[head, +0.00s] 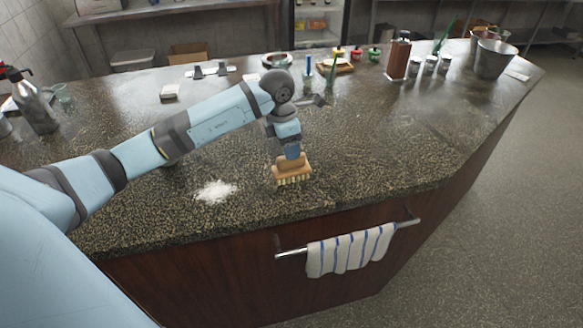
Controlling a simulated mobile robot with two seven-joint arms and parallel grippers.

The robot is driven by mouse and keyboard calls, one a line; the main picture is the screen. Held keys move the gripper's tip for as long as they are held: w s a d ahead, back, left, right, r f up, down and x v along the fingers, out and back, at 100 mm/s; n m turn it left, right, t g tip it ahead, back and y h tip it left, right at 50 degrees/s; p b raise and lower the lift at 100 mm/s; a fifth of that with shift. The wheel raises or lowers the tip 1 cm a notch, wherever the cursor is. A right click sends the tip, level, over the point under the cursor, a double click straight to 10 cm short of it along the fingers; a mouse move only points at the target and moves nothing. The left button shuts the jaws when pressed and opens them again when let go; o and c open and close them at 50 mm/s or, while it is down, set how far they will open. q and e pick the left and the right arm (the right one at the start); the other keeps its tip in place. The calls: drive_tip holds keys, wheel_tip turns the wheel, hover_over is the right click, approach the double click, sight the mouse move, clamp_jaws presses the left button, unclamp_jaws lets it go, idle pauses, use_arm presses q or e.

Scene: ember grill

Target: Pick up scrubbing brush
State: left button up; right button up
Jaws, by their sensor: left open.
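The scrubbing brush (292,171) has a tan wooden body and pale bristles. It is near the front edge of the dark speckled countertop (380,160), bristles down. My left gripper (291,153) is directly above the brush, pointing down at the top of its body. The jaws are open; the fingertips are small here and partly hidden, so I cannot tell whether they touch the brush. My right gripper is not in view.
A white powder patch (215,190) lies left of the brush. A striped towel (350,250) hangs on a rail at the counter's front. Counter right of the brush is clear.

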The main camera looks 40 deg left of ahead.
use_arm(q)
drive_tip(key=shift+w+d+f+p, duration=0.15)
drive_tip(key=shift+f+p, duration=0.15)
drive_tip(key=shift+f, duration=1.05)
drive_tip(key=shift+w+d+f+p, duration=0.15)
drive_tip(key=shift+f+p, duration=0.1)
drive_tip(key=shift+f, duration=1.05)
drive_tip(key=shift+a, duration=0.1)
clamp_jaws()
drive_tip(key=shift+r, duration=0.1)
wheel_tip(320, 180, up, 20)
drive_tip(key=b, duration=0.1)
drive_tip(key=shift+b, duration=0.35)
